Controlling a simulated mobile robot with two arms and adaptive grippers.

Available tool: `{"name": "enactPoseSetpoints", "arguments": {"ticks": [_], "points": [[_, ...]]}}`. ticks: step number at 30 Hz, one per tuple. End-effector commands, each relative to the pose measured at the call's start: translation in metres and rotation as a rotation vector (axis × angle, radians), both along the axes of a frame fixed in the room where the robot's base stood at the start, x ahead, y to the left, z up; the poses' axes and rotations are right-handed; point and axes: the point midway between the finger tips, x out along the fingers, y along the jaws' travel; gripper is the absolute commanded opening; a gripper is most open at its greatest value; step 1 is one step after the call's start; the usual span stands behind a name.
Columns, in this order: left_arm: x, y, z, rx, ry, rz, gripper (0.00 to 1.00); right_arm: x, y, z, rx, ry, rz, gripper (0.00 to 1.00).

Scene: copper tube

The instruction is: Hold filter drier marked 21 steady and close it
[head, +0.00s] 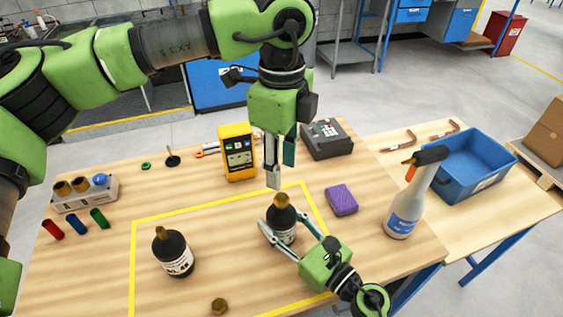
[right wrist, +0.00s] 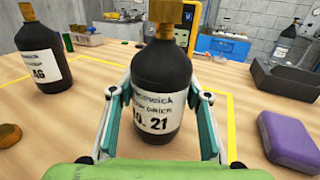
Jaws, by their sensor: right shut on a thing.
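The filter drier marked 21 (right wrist: 162,85) is a black bottle with a white label and a brass top (head: 281,200); it stands upright inside the yellow outline. My right gripper (head: 285,236) is shut around its body from the front, one finger on each side, as the right wrist view also shows. My left gripper (head: 281,176) hangs above and just behind the drier, fingers down, apart and empty. A loose brass cap (head: 219,306) lies on the table's front part; it shows at the left edge of the right wrist view (right wrist: 10,135).
A second black drier (head: 174,255), its label seemingly 46, stands left. A purple sponge (head: 341,199) and a spray bottle (head: 404,205) are right. A yellow meter (head: 238,153) and a dark device (head: 326,139) stand behind. A blue bin (head: 462,168) is far right.

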Motion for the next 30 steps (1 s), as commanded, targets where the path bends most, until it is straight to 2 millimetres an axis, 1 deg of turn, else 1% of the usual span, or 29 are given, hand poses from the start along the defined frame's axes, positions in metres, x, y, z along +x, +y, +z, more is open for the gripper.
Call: {"name": "enactPoseSetpoints", "arguments": {"ticks": [5, 8, 15, 19, 24, 30], "points": [[0.0, 0.0, -0.005, 0.0, 0.001, -0.001, 0.35, -0.001, 0.0, -0.002, 0.0, 0.004, 0.001, 0.0], [0.0, 0.0, -0.017, 0.0, 0.003, -0.001, 0.35, -0.001, 0.0, -0.002, 0.0, 0.004, 0.001, 0.0], [0.0, 0.0, -0.054, 0.0, 0.002, -0.003, 0.35, -0.001, 0.0, -0.001, 0.0, 0.004, 0.001, 0.0], [0.0, 0.0, -0.07, 0.0, 0.001, -0.002, 0.35, -0.001, 0.0, -0.001, 0.0, 0.004, 0.001, 0.0], [0.0, 0.0, -0.079, 0.0, 0.001, -0.003, 0.35, -0.001, 0.0, -0.001, 0.0, 0.004, 0.001, 0.0], [0.0, 0.0, -0.08, 0.0, 0.0, -0.003, 0.35, -0.001, 0.0, -0.001, 0.0, 0.004, 0.001, 0.0]]}}
